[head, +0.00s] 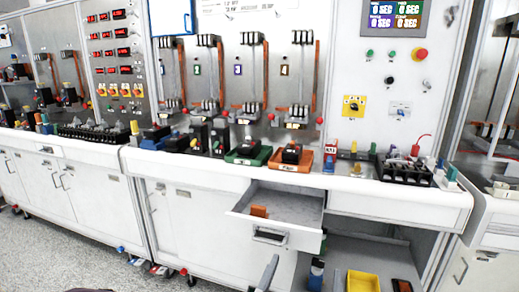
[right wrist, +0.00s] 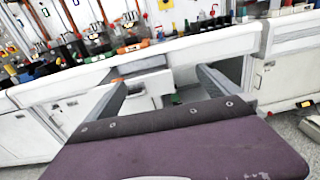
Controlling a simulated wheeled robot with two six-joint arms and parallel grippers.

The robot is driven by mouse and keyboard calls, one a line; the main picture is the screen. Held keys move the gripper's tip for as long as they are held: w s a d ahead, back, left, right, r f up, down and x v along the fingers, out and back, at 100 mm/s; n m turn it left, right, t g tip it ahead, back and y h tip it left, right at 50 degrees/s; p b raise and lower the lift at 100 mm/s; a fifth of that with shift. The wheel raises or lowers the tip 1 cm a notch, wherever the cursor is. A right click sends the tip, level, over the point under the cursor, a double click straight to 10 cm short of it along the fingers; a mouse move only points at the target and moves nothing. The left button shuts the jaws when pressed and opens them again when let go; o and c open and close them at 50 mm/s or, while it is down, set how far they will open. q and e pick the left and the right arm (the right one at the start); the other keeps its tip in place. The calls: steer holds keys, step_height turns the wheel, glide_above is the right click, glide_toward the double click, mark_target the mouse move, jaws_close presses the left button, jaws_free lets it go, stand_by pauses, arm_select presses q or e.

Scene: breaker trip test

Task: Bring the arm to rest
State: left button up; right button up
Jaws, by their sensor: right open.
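My right gripper (head: 268,273) shows at the bottom of the head view, in front of the white bench cabinet and below an open drawer (head: 303,236). In the right wrist view, the right gripper (right wrist: 161,78) has its two grey fingers spread wide with nothing between them. The drawer and bench front lie beyond the fingers, apart from them. My left gripper does not show in either view.
The drawer sticks out from the bench and holds an orange block (head: 259,211). The worktop carries breakers on a green tray (head: 238,161) and an orange tray (head: 275,163). A yellow bin (head: 362,281) sits low under the bench. Grey floor (head: 70,255) is clear at left.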

steer(key=s+d+f+m+g+h, duration=0.1)
steer(key=s+d+f+m+g, duration=0.2)
steer(key=d+f+m+g, duration=0.5)
steer(key=s+d+f+m+g+h, duration=0.1)
steer(key=s+d+f+m+g, duration=0.3)
steer(key=f, duration=0.7)
step_height(320, 180, down, 8)
steer(key=w+a+m+g+y, duration=0.15)
steer(key=m+g+y, duration=0.45)
steer(key=m, duration=1.2)
arm_select(q)
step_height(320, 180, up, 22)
steer(key=p, duration=2.2)
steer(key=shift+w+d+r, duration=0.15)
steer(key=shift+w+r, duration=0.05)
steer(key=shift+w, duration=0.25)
arm_select(e)
step_height(320, 180, up, 23)
steer(key=w+m+t+y, duration=0.1)
steer(key=m+t+y, duration=0.1)
steer(key=shift+a, duration=0.35)
steer(key=shift+f, duration=0.1)
